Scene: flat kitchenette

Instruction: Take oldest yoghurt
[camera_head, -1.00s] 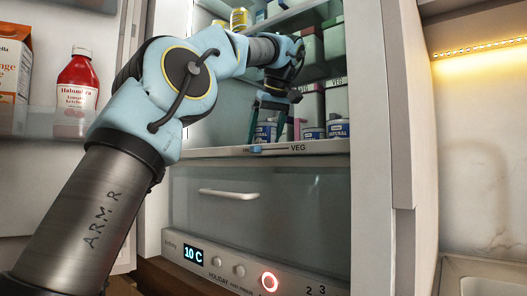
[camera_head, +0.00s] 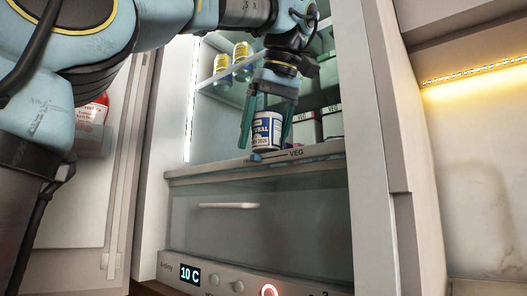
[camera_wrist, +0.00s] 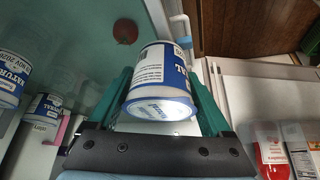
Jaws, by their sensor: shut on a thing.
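My gripper (camera_head: 265,138) is shut on a white and blue yoghurt tub (camera_head: 267,130) marked "NATURAL", at the front of the fridge shelf above its front edge. In the wrist view the held tub (camera_wrist: 160,82) sits between the two green fingers, its lettered end facing the camera; I cannot read a date on it. Two more yoghurt tubs, a nearer one (camera_wrist: 12,78) and a smaller one (camera_wrist: 42,108), stand at the left of the wrist view. The nearer one's label shows part of a November date.
The shelf's front edge (camera_head: 215,168) has a VEG slider. Below it is a drawer (camera_head: 229,205) and a panel reading 10 C (camera_head: 190,274). Yellow-topped jars (camera_head: 241,52) stand on a shelf above.

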